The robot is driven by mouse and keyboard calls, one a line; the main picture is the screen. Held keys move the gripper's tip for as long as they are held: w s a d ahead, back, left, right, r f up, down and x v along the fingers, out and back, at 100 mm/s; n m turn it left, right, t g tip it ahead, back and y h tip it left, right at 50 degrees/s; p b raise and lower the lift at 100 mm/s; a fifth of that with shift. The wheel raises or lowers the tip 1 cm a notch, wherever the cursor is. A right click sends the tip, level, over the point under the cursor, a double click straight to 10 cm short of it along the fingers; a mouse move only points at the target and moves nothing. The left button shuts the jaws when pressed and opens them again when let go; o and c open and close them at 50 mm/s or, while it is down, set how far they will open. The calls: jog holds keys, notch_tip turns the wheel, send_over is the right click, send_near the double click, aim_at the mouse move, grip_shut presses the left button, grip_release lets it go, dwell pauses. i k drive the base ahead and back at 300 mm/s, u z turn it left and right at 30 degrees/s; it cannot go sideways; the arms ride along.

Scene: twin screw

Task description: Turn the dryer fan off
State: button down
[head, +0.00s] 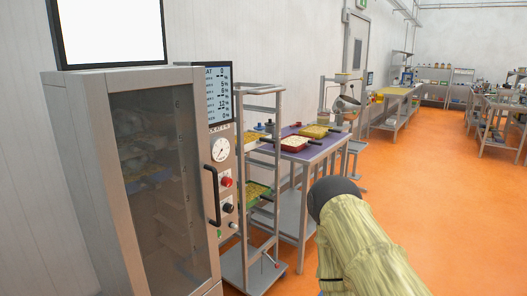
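The dryer is a tall grey metal cabinet (88,130) at the left, with a dark glass door (165,190) that is shut. A black handle (213,195) runs down the door's right edge. Right of the door is a narrow control panel with a lit display (218,93), a round white gauge (220,149), a red control (226,181) and a black control (228,207) below it. A small green spot (219,233) shows lower down. The labels are too small to read. Part of my arm shows at lower right, apart from the panel; my gripper is not in view.
A metal rack (262,88) with trays stands right beside the panel. Behind it is a purple-topped table (318,150) with a red tray (295,144). The orange floor (430,190) is open to the right. More benches line the far wall.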

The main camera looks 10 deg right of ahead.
aim_at(228, 209)
jog(key=k, duration=0.6)
jog(key=z, duration=0.6)
jog(key=i, duration=1.7)
jog(key=u, duration=0.55)
